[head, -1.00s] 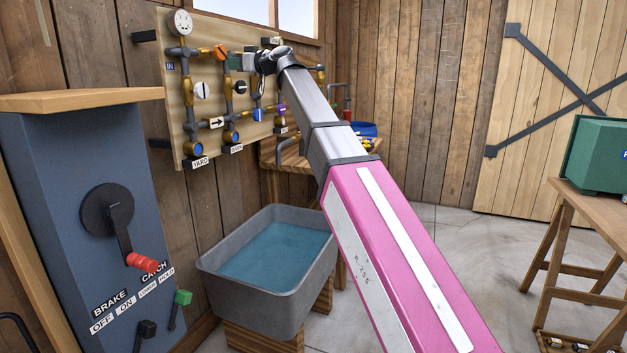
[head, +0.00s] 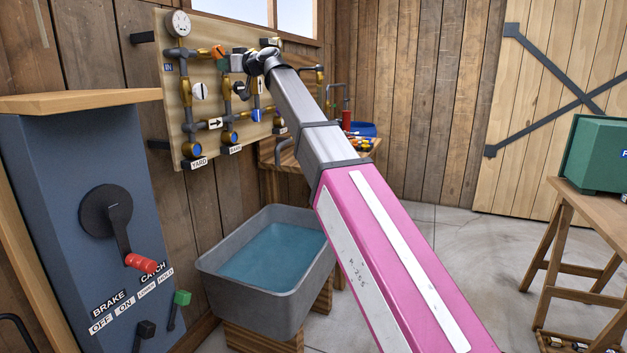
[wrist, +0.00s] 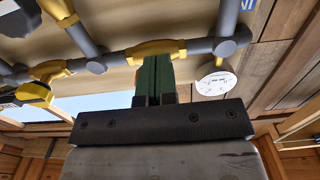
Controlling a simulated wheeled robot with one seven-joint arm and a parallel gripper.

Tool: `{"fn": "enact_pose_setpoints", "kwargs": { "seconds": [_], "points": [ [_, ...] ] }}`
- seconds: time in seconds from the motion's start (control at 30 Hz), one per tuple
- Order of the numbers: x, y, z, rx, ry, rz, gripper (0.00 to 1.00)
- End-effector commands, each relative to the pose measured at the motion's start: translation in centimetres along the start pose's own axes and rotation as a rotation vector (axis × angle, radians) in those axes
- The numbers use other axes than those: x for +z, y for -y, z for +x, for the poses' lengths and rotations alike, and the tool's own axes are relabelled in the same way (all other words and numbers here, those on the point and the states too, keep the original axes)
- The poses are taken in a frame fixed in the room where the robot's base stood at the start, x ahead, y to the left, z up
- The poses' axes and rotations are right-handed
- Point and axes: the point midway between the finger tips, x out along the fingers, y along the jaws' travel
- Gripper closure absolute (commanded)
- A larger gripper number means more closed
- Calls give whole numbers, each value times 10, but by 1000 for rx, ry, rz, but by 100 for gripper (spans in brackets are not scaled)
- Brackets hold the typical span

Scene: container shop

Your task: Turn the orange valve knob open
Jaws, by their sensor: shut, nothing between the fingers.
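The orange valve knob (head: 218,52) is on the upper pipe of the wooden valve board (head: 176,120), right of the gauge. My gripper (head: 222,65) is just below and right of the knob in the head view, its green fingertips close to it. In the wrist view my gripper's green fingers (wrist: 153,80) are together, with nothing between them, and point at a brass valve body (wrist: 155,49) on the grey pipe.
A round gauge (head: 178,23) is at the board's top left; it also shows in the wrist view (wrist: 216,83). Other pipes and knobs, such as a white one (head: 200,91), crowd the board. A water trough (head: 212,277) stands below. A blue lever cabinet (head: 60,180) is at the left.

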Motion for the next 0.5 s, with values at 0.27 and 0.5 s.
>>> {"fn": "enact_pose_setpoints", "kwargs": {
  "seconds": [0.27, 0.5],
  "points": [
    [-7, -6, 15, -5, -7, 3, 100],
    [-6, -13, 16, -4, -7, 4, 100]
  ]
}}
